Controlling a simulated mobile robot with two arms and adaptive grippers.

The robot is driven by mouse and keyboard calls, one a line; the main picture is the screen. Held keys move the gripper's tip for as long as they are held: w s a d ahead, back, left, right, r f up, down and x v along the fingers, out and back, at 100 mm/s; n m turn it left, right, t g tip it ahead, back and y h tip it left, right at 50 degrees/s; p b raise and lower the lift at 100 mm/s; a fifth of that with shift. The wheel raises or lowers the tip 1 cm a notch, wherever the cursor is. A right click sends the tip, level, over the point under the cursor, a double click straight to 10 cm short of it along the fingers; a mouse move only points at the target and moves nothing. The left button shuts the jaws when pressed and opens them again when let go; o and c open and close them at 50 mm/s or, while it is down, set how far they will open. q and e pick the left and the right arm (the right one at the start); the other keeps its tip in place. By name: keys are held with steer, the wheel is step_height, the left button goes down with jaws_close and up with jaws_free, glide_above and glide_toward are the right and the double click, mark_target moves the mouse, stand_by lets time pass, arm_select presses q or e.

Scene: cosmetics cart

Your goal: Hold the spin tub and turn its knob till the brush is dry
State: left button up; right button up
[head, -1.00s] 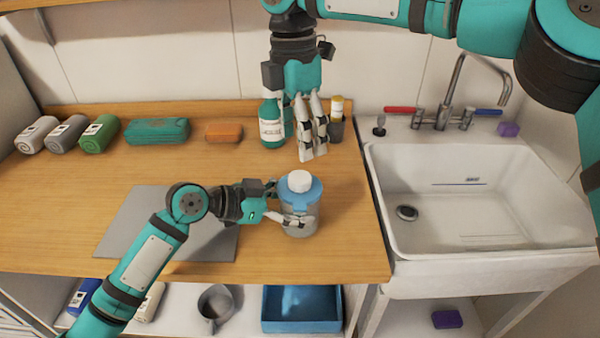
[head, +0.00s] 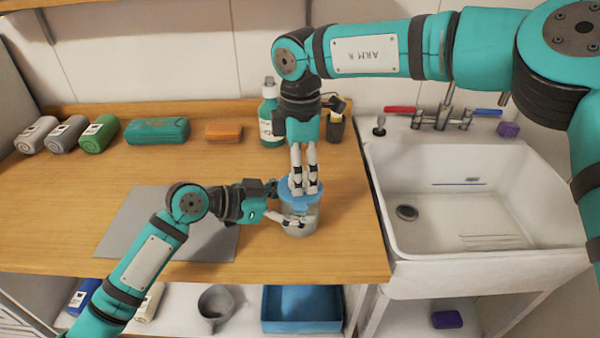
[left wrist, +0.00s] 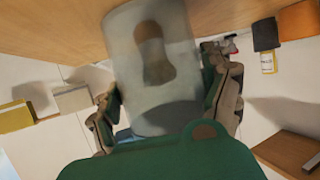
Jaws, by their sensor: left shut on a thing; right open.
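The spin tub (head: 313,216) stands upright near the front right of the wooden counter, with a clear body and a blue lid (head: 286,198). My left gripper (head: 296,221) is shut around the tub's body from the left. The left wrist view shows the cloudy tub (left wrist: 130,38) between the fingers, with a blurred brown shape inside that looks like the brush (left wrist: 153,55). My right gripper (head: 303,189) is open and points down at the lid, its fingers over the white knob. The knob is hidden behind them, so I cannot tell whether they touch it.
A grey mat (head: 135,222) lies left of the tub. Behind are a green-white bottle (head: 267,112), a dark cup (head: 335,128), an orange bar (head: 223,132), a teal case (head: 157,130) and rolled towels (head: 98,133). A white sink (head: 470,205) is at the right.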

steer(key=shift+f, duration=0.55)
steer(key=c, duration=1.2)
